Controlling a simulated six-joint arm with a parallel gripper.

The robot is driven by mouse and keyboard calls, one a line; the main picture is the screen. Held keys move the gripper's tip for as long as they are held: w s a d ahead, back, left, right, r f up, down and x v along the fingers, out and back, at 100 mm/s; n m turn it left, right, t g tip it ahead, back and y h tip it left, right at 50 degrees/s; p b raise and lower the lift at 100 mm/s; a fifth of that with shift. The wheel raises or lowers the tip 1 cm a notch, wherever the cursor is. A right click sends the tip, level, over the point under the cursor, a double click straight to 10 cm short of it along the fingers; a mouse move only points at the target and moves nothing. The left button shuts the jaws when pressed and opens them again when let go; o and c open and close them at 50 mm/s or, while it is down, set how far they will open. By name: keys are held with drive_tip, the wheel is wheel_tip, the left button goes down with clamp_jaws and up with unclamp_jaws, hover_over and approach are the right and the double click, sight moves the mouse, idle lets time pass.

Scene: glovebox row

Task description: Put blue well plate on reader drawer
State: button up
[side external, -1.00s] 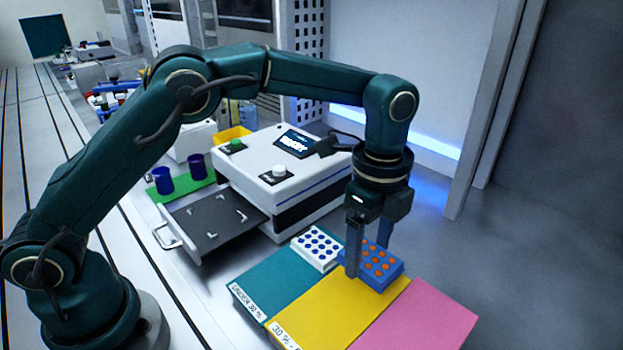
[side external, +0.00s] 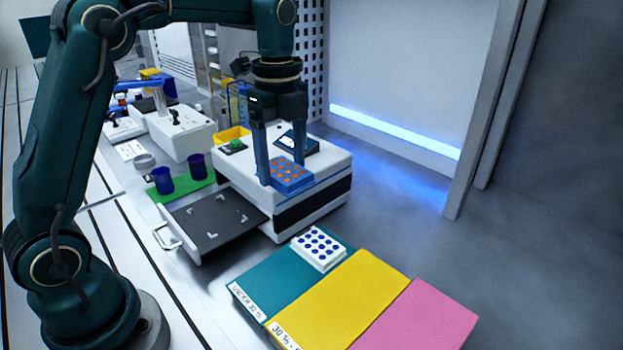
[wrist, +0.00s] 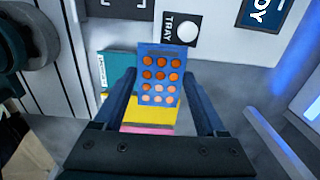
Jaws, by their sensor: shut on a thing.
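The blue well plate (side external: 291,174) with orange wells is between the fingers of my gripper (side external: 281,176), which is shut on it. In the side view the plate hangs in front of the top of the white reader (side external: 330,168); its exact height above it is hard to judge. The wrist view shows the plate (wrist: 159,75) level between the two fingers (wrist: 160,95). The reader drawer (side external: 212,222) is pulled out at the reader's left, with a dark, empty top and pale corner marks. It lies left of and below my gripper.
A white well plate (side external: 318,248) with blue wells sits on the teal mat (side external: 265,283). Yellow (side external: 340,300) and pink (side external: 420,318) mats beside it are bare. Two blue cups (side external: 179,172) stand on a green mat (side external: 186,191) behind the drawer.

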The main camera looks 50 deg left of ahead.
drive_tip(key=s+a, duration=1.7)
drive_tip(key=a, duration=0.2)
hover_over(216, 215)
wheel_tip(216, 215, down, 8)
drive_tip(key=shift+s+r, duration=0.1)
drive_tip(key=shift+r, duration=0.15)
drive_tip(key=shift+f, duration=2)
drive_tip(key=shift+f, duration=0.15)
drive_tip(key=o, duration=1.3)
